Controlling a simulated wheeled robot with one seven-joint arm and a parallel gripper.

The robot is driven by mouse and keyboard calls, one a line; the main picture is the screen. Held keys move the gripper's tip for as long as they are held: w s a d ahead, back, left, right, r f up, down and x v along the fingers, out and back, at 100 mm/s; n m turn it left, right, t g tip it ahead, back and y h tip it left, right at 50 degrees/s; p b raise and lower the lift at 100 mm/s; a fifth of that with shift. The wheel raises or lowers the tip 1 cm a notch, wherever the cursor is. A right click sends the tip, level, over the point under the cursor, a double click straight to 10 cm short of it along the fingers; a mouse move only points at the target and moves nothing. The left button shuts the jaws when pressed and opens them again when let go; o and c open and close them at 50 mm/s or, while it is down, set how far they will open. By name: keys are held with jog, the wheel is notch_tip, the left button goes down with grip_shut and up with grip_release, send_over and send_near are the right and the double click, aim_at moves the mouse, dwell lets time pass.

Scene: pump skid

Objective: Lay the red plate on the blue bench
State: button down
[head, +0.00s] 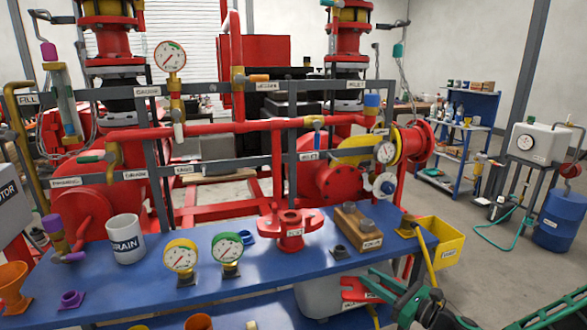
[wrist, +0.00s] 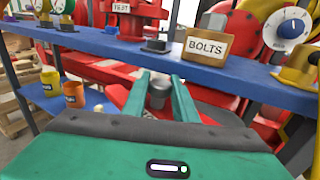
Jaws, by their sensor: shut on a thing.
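The blue bench (head: 130,287) runs across the front of the head view; its front edge also crosses the upper wrist view (wrist: 95,42). My gripper (head: 368,284) has green fingers and is in front of the bench's right part, seemingly below its top. The red plate (head: 354,290) shows at the fingertips, partly covered by them. In the wrist view, the fingers (wrist: 160,88) stand on either side of a grey cylinder, with red surfaces around it. The gripper is shut on the plate, which is apart from the bench top; its exact tilt is unclear.
Red pipework rises behind. Some bench top left of the gauges is bare.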

jog(key=s+a+r+n+g+y, duration=0.3)
jog(key=s+a+r+g, duration=0.1)
jog(key=a, duration=0.5)
jog(key=s+a+r+n+g+y, duration=0.2)
jog(key=s+a+r+n+g, duration=0.15)
jog(key=a, duration=0.55)
jog(key=m+t+h, duration=0.3)
jog(key=m+t, duration=0.2)
jog(key=t, duration=0.1)
send_over(360, 295)
jog(key=shift+n+g, duration=0.25)
notch_tip(360, 295, down, 6)
jog(key=shift+w+r, duration=0.1)
jog(key=shift+r, duration=0.15)
jog(key=w+d+f+m+t+h, duration=0.1)
jog(key=d, duration=0.2)
jog(key=w+d+f+m+t+h, duration=0.1)
jog(key=w+d+f+m+h, duration=0.1)
jog(key=d, duration=0.2)
jog(key=w+d+f+m+t+h, duration=0.1)
jog(key=w+d+f+t+h, duration=0.1)
jog(key=d, duration=0.1)
jog(key=shift+d+f, duration=0.1)
jog(key=shift+d, duration=0.1)
jog(key=shift+s, duration=0.1)
